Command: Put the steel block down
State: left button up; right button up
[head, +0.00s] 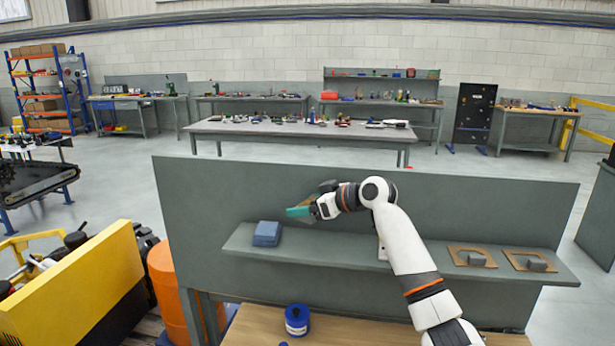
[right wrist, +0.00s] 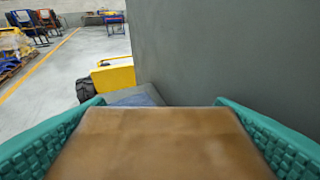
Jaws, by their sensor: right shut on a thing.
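My right gripper (head: 300,211) is above the left part of the grey shelf (head: 400,257), near the upright back panel. Its teal fingers are shut on a brown, flat-topped block (right wrist: 160,140), which fills the lower middle of the right wrist view. In the head view only a sliver of this block shows. My left gripper is not in view.
A blue block (head: 267,233) sits on the shelf's left end, below and left of my right gripper. The grey back panel (head: 210,195) rises behind the shelf. A wooden table (head: 260,325) with a blue round container (head: 297,320) stands below. Shelf between blue block and arm looks clear.

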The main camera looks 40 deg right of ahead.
aim_at(308, 242)
jog(key=shift+f+p, duration=0.85)
jog(key=shift+f, duration=3)
jog(key=o, duration=1.5)
jog(key=shift+f, duration=0.2)
jog(key=shift+s+a+r, duration=0.1)
jog(key=b+v, duration=0.2)
jog(key=v, duration=0.3)
jog(key=b+v, duration=0.2)
jog(key=v, duration=0.4)
jog(key=shift+f+b, duration=0.25)
jog(key=shift+b, duration=0.15)
jog(key=shift+s+d+r, duration=0.25)
jog(key=shift+s+r, duration=0.1)
jog(key=shift+s, duration=0.1)
